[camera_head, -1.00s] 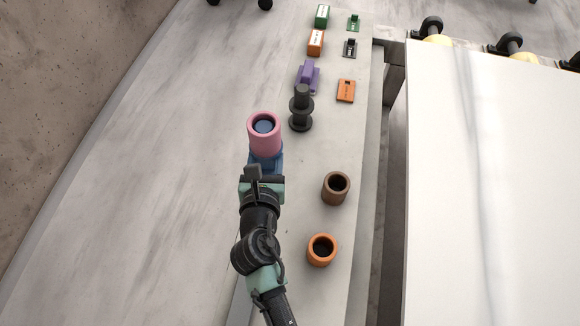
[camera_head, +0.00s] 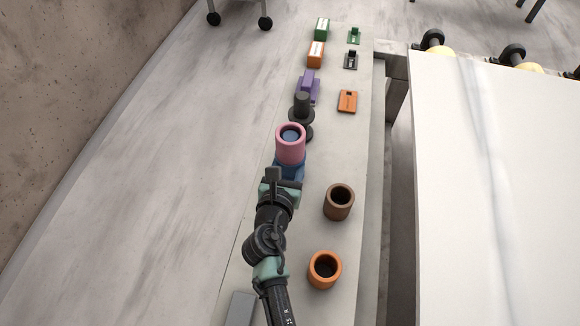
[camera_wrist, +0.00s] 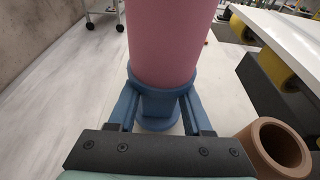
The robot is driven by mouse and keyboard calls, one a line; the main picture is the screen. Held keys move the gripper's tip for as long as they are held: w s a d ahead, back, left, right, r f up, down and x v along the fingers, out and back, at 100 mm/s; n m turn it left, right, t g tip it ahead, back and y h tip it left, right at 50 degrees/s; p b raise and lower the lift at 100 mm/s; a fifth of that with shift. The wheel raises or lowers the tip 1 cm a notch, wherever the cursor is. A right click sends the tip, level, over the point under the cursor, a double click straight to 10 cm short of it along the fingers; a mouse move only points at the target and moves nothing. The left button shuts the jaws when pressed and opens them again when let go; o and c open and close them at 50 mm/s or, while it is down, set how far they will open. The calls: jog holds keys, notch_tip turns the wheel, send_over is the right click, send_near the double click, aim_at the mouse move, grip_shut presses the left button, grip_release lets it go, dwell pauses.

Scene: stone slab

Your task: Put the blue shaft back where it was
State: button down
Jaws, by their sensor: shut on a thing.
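The blue shaft (camera_wrist: 158,122) is in my gripper (camera_wrist: 158,105), whose blue fingers close on it from both sides below its wide collar. A pink sleeve (camera_head: 290,145) sits around the shaft's upper part; the shaft's blue top (camera_head: 290,135) shows inside the sleeve's opening. The shaft looks upright. In the head view my gripper (camera_head: 288,172) is over the slab's left part, just in front of a dark flanged shaft (camera_head: 302,106), which the pink sleeve partly covers. I cannot tell whether the blue shaft's base touches the slab.
A brown ring (camera_head: 339,203) and an orange ring (camera_head: 325,271) stand on the stone slab (camera_head: 345,145) right of my arm. Purple (camera_head: 308,87), orange (camera_head: 316,54) and green (camera_head: 322,29) blocks stand farther back. A white table (camera_head: 490,200) lies to the right beyond a gap.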

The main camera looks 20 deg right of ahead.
jog(key=shift+w+f, duration=0.1)
jog(key=shift+f, duration=0.6)
jog(key=shift+f, duration=0.1)
jog(key=shift+c, duration=1.6)
grip_release()
jog(key=shift+f, duration=0.15)
